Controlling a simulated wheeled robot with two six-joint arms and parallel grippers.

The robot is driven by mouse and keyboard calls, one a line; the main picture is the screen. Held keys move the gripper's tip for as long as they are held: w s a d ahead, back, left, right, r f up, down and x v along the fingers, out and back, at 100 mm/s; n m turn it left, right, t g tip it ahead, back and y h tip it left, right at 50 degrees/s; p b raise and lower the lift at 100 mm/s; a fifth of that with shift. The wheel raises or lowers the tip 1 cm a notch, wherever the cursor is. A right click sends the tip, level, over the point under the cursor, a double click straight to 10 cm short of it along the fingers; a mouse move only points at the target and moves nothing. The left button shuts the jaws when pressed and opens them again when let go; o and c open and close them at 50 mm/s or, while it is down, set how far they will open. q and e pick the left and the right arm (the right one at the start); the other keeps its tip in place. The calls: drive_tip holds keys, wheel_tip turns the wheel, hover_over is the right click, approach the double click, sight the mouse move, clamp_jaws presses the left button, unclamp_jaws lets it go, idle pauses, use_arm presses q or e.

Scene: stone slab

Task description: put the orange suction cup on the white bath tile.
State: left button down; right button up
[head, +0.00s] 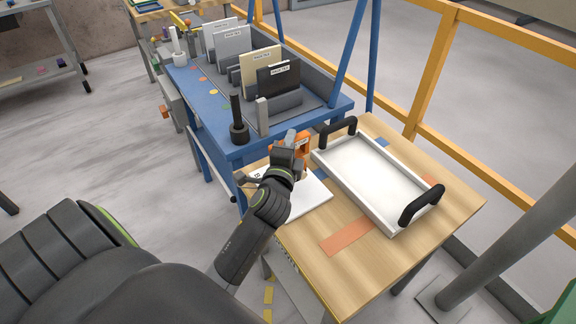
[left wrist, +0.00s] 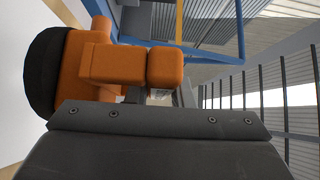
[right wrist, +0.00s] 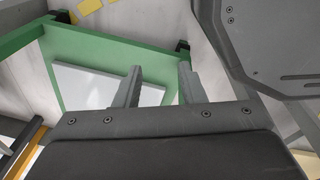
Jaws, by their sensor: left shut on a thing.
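The orange suction cup (head: 304,142) is between the jaws of my left gripper (head: 293,148), which is shut on it. In the left wrist view the cup's orange body (left wrist: 124,65) fills the upper left, with its black rubber pad (left wrist: 45,72) facing left. The white bath tile (head: 313,198) lies flat on the wooden table, partly hidden behind my left arm. The cup appears above the tile's far edge; I cannot tell its exact height. My right gripper (right wrist: 158,85) is open and empty, away from the table.
A white tray (head: 375,180) with black handles stands right of the tile. An orange strip (head: 347,238) marks the table's front. A blue bench (head: 225,125) with upright boards and a dark post (head: 238,125) stands behind. A green frame (right wrist: 75,60) lies below my right gripper.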

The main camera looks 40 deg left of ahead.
use_arm(q)
wheel_tip(320, 180, down, 2)
wheel_tip(320, 180, down, 3)
drive_tip(key=shift+f+b, duration=0.2)
drive_tip(key=shift+b, duration=0.65)
drive_tip(key=shift+f, duration=0.1)
drive_tip(key=shift+f, duration=0.15)
drive_tip(key=c, duration=1.3)
unclamp_jaws()
